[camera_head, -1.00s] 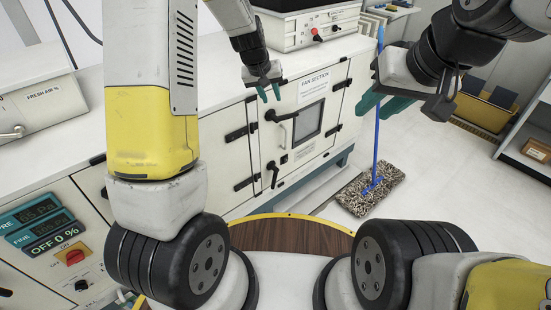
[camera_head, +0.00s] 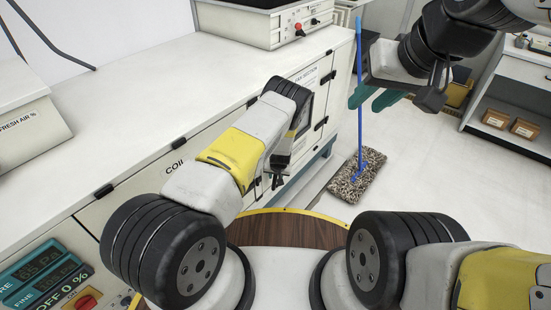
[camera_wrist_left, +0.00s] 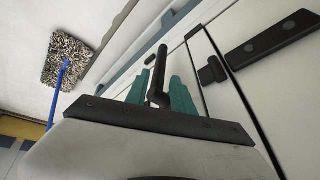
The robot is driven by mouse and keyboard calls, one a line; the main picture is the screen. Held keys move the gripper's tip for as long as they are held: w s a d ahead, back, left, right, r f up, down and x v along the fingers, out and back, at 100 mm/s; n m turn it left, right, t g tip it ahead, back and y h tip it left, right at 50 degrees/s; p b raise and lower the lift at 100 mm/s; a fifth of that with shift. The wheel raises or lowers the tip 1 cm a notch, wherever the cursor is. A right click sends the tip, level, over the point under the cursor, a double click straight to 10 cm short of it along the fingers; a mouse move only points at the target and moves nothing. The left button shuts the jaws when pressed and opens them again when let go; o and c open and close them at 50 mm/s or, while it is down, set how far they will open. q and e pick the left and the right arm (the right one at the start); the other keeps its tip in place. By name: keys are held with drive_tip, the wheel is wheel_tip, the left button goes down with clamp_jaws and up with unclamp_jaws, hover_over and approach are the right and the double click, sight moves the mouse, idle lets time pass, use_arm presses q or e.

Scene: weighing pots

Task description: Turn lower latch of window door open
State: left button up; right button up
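The lower latch (camera_wrist_left: 158,78) is a black handle on the white window door (camera_wrist_left: 204,92). In the left wrist view it stands between the two teal fingers of my left gripper (camera_wrist_left: 162,80). The fingers are apart, one on each side of the latch; I cannot tell whether either touches it. In the head view my left forearm covers most of the door and its window, and the left fingertips cannot be made out. The door's label (camera_head: 305,76) shows above the arm. My right gripper (camera_head: 374,98) is open and empty, high in front of the mop handle.
A blue-handled mop (camera_head: 357,174) stands on the floor right of the cabinet (camera_head: 120,110). A shelf (camera_head: 510,135) with boxes is at the far right. The floor between is clear.

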sight(275, 180)
use_arm(q)
drive_tip(key=shift+x, duration=4.05)
clamp_jaws()
